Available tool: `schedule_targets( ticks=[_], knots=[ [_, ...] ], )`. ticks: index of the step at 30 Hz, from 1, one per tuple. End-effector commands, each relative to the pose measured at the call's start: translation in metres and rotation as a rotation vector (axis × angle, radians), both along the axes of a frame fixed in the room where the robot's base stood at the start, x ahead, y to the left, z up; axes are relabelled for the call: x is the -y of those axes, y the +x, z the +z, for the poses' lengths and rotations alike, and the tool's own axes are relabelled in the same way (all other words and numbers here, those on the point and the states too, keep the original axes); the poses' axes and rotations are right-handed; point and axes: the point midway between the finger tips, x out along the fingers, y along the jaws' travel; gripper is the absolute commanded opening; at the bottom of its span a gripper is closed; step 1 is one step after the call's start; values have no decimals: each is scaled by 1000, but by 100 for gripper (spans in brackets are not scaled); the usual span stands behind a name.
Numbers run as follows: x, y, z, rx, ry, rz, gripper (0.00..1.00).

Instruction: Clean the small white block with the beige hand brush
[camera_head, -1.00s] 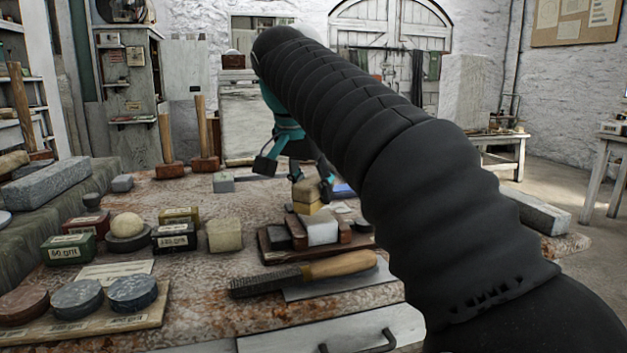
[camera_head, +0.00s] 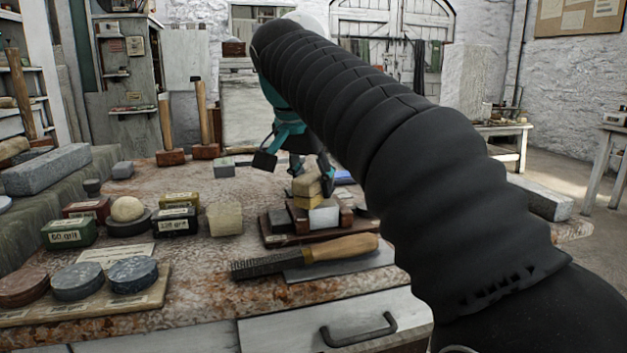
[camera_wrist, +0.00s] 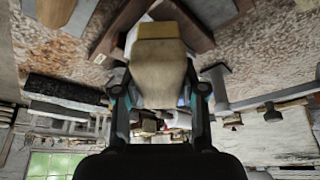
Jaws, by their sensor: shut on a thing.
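The beige hand brush (camera_head: 307,186) is in my gripper (camera_head: 298,172), which is partly hidden behind my arm in the head view. In the wrist view my gripper (camera_wrist: 161,92) is shut on the brush (camera_wrist: 160,78), one finger on each side. The small white block (camera_head: 323,215) sits low on a dark wooden holder (camera_head: 292,239), between brown side pieces. The brush is just above and slightly left of the block in the head view, tilted a little. I cannot tell whether they touch. In the wrist view the brush mostly covers the block.
A rasp with a wooden handle (camera_head: 340,247) lies in front of the holder. Left of it stand a pale cube (camera_head: 224,218), grit boxes (camera_head: 68,232) and a ball on a dark disc (camera_head: 128,209). Round stones (camera_head: 132,274) lie front left. Mallets (camera_head: 204,150) stand behind.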

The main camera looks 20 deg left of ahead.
Motion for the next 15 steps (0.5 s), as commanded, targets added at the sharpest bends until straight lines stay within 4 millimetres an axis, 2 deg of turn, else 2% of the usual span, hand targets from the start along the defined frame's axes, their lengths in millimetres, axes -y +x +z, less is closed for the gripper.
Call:
schedule_targets(
  ticks=[15],
  knots=[
    [0,2,-5,0,0,0,12]
  ],
)
